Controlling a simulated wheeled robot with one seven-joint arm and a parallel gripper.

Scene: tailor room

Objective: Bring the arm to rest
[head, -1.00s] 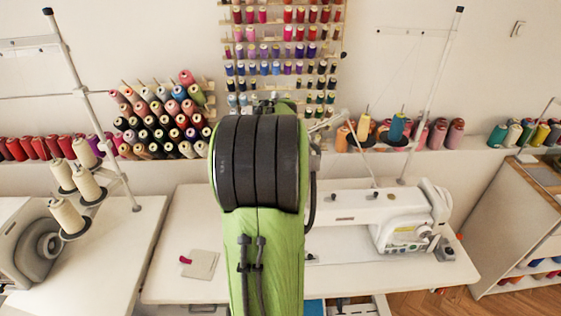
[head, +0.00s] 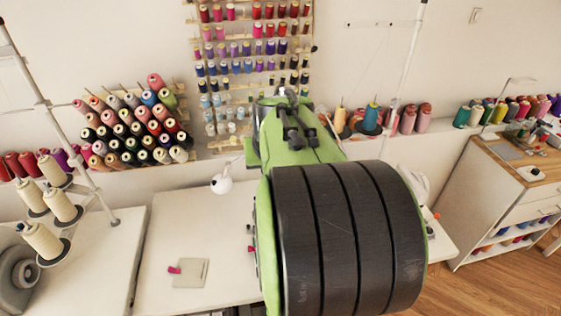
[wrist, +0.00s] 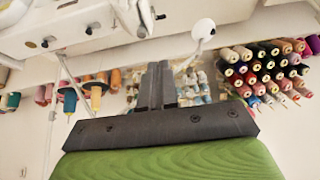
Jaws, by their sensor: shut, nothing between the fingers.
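My gripper (wrist: 157,68) shows in the wrist view with its two dark fingers together and nothing between them. It points up in that picture, towards the wall racks and clear of them. In the head view my green arm with its thick black-banded joint fills the middle and right of centre.
A white sewing machine (wrist: 105,22) is close by at the upper left of the wrist view; my arm mostly hides it in the head view. A white table (head: 165,235) holds a beige square (head: 190,273). Cone spools (head: 135,130) stand at the back. A wooden-topped cabinet (head: 500,200) is at right.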

